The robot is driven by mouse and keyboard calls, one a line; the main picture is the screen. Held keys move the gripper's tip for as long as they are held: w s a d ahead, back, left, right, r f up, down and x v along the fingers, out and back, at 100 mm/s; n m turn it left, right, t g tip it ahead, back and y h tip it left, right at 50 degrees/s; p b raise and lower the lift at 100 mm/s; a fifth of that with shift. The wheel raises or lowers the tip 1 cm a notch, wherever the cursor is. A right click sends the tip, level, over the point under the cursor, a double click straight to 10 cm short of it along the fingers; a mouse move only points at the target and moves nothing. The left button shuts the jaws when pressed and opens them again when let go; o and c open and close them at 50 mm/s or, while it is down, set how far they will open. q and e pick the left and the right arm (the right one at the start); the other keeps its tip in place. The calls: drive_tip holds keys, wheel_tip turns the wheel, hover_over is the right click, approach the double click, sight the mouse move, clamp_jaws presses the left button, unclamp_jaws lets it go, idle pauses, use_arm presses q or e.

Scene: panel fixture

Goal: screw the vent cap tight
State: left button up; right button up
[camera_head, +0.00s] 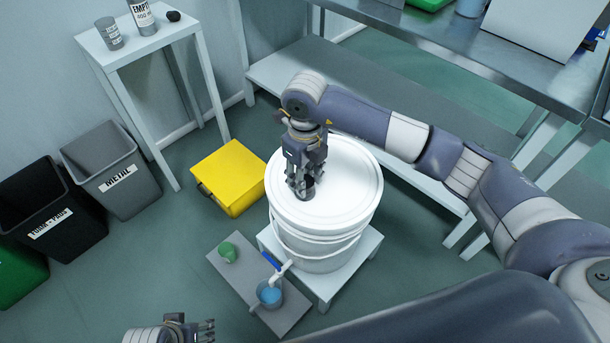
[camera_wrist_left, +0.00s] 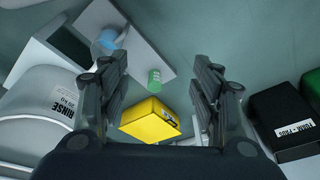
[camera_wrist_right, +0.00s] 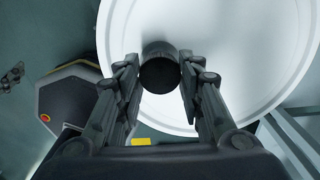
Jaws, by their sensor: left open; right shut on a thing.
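The white bucket (camera_head: 345,185) stands on a small white stand, lid up. The vent cap (camera_head: 305,192) is a small dark round cap on the lid, left of its middle. My right gripper (camera_head: 301,180) reaches down onto it and is shut on it. In the right wrist view the dark cap (camera_wrist_right: 159,68) sits between the fingertips, against the white lid (camera_wrist_right: 220,50). Its thread and underside are hidden. My left gripper (camera_head: 190,328) is at the bottom edge of the head view, away from the bucket. The left wrist view shows its fingers (camera_wrist_left: 168,75) apart and empty.
A tap with a blue handle (camera_head: 271,261) sits low on the bucket, by a cup of blue liquid (camera_head: 269,294) and a green object (camera_head: 228,252) on a grey board (camera_head: 288,318). A yellow box (camera_head: 235,170) and labelled bins (camera_head: 120,175) stand left. A steel bench (camera_head: 480,62) is behind.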

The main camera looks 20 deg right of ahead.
use_arm(q)
drive_tip(key=shift+r, duration=0.25)
drive_tip(key=shift+s+f, duration=0.2)
drive_tip(key=shift+f, duration=0.05)
use_arm(e)
drive_tip(key=shift+f, duration=0.15)
drive_tip(key=shift+f, duration=0.1)
use_arm(q)
drive_tip(key=shift+r, duration=0.7)
drive_tip(key=shift+r, duration=0.1)
use_arm(e)
drive_tip(key=shift+f, duration=0.1)
use_arm(q)
drive_tip(key=shift+s+a+r+b, duration=0.1)
drive_tip(key=shift+s+r+b, duration=0.05)
drive_tip(key=shift+r+b, duration=0.2)
use_arm(e)
drive_tip(key=shift+f, duration=0.15)
use_arm(q)
drive_tip(key=shift+r, duration=0.3)
use_arm(e)
drive_tip(key=shift+f, duration=0.15)
